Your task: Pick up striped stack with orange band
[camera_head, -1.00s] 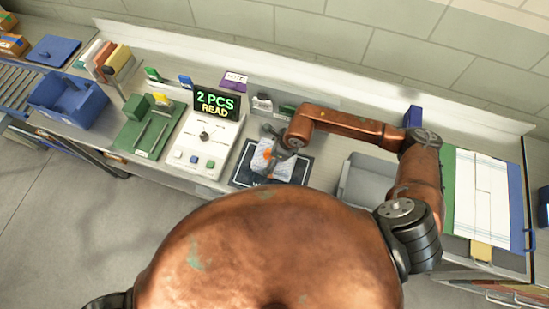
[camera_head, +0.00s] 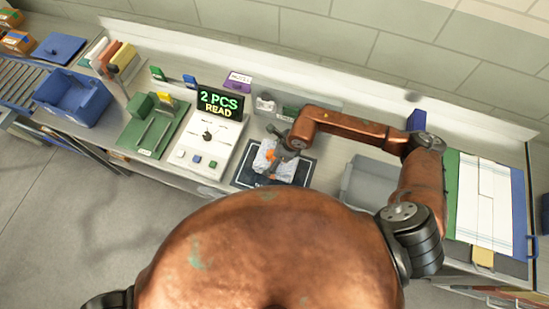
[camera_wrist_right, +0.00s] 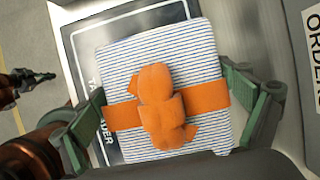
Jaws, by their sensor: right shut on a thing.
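The striped stack (camera_wrist_right: 165,66), white with thin blue lines, has an orange band (camera_wrist_right: 208,97) around it with a knotted bow on top. In the head view the stack (camera_head: 264,163) lies at the black mat (camera_head: 300,172), partly hidden by my gripper. My right gripper (camera_wrist_right: 172,110) has its green fingers at the two opposite sides of the stack, near the band's ends, and is shut on it. It also shows in the head view (camera_head: 277,153). I cannot tell whether the stack touches the mat.
Left of the mat stand a white device (camera_head: 207,150) with a sign reading "2 PCS READ" (camera_head: 219,103) and a green board (camera_head: 150,133). A grey bin (camera_head: 368,185) is to the right. A blue bin (camera_head: 72,98) stands far left.

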